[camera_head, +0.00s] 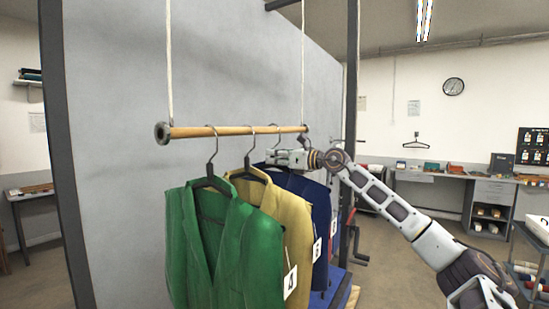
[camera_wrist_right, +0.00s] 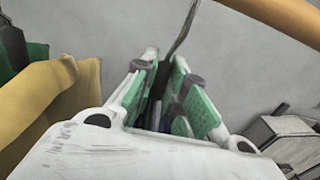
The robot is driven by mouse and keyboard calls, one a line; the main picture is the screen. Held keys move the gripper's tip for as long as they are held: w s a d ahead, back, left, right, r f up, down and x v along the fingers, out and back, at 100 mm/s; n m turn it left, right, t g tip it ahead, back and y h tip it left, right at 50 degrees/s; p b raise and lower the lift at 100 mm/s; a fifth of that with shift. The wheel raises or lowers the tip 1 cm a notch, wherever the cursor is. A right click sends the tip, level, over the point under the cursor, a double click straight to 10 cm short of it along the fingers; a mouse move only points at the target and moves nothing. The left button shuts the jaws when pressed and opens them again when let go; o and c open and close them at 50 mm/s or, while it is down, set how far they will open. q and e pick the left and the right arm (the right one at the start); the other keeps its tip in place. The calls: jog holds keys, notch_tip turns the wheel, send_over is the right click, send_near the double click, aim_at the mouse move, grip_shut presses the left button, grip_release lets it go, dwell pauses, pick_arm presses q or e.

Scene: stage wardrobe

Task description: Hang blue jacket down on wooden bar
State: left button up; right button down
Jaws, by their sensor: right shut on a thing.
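The blue jacket (camera_head: 320,200) is upright below the bar's right end, behind a yellow jacket (camera_head: 291,205) and a green jacket (camera_head: 262,250). My right gripper (camera_head: 283,157) is shut on the blue jacket's hanger, just under the hook. In the right wrist view the fingers (camera_wrist_right: 167,88) clamp the hanger, and its metal hook (camera_wrist_right: 184,28) rises out of frame. The hook reaches bar height; I cannot tell whether it rests on the bar. My left gripper is not in view.
The green and yellow jackets hang from the bar close by on the left. A grey panel (camera_head: 110,150) stands behind the bar, with a dark post (camera_head: 350,100) at right. An empty hanger (camera_head: 416,141) is on the far wall above a bench. A cart stands at far right.

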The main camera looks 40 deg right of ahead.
dwell(0.4)
jog(key=c, duration=1.4)
grip_release()
jog(key=shift+o, duration=0.2)
jog(key=shift+f, duration=0.1)
jog(key=shift+v, duration=1.35)
jog(key=shift+s, duration=0.35)
jog(key=shift+v, duration=4.35)
jog(key=shift+d, duration=0.1)
